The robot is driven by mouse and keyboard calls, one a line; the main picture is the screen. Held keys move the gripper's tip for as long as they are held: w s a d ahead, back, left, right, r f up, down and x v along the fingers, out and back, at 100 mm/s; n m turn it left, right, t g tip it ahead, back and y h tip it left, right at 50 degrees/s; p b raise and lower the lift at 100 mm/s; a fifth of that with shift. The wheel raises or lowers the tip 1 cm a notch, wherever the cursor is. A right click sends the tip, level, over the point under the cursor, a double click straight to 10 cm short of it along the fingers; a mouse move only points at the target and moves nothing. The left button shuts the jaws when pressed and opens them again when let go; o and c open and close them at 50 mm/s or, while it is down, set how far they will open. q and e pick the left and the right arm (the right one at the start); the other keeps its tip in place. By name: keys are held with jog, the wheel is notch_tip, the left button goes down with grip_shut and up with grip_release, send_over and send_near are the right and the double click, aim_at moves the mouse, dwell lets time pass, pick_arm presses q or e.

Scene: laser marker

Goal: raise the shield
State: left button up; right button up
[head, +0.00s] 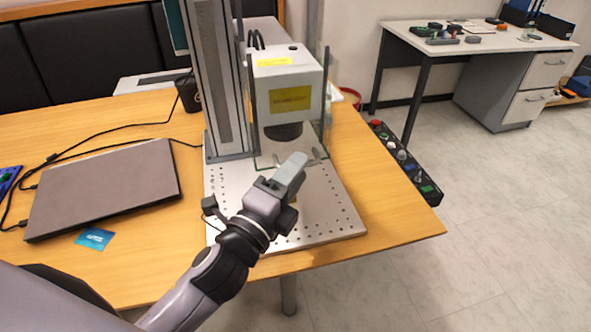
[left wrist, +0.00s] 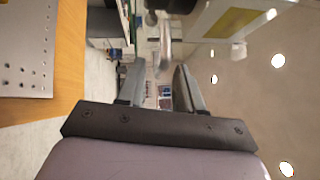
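The clear shield (head: 266,150) hangs around the white laser head (head: 288,90) of the marker, with its lower edge low over the perforated metal base plate (head: 335,220). Small grey tabs (head: 317,154) show at its lower front edge. My left gripper (head: 297,165) is just in front of that lower edge, above the plate. In the left wrist view, my left gripper's fingers (left wrist: 158,72) are apart, with a visible gap between them. A pale upright part (left wrist: 165,38) shows beyond the gap; I cannot tell whether it touches a finger. My right gripper is not in view.
A closed laptop (head: 105,190) and a blue card (head: 94,239) lie on the wooden table (head: 390,205) to the left. Black cables run behind the laptop. A black control strip (head: 405,160) lies along the table's right edge. A second desk (head: 480,42) stands beyond open floor.

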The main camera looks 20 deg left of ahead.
pick_arm(q)
jog(key=b+v, duration=0.1)
jog(key=v, duration=0.5)
jog(key=shift+s, duration=0.2)
jog(key=s+a+f+n+g+y, duration=0.2)
jog(key=a+f+n+g+y, duration=0.15)
jog(key=f+n, duration=0.25)
jog(key=s+a+f+n+g+y, duration=0.2)
jog(key=a+f+n+g, duration=0.15)
jog(key=f+n, duration=0.2)
jog(key=s+f+n+g+h, duration=0.2)
jog(key=s+f+n+g, duration=0.65)
jog(key=s, duration=0.35)
jog(key=w+d+f+t+h+p, duration=0.2)
jog(key=w+f+t+p, duration=0.1)
jog(key=w+f+t, duration=0.2)
jog(key=shift+w+d+m+t, duration=0.25)
jog(key=shift+w+m+t, duration=0.25)
jog(key=shift+t, duration=0.45)
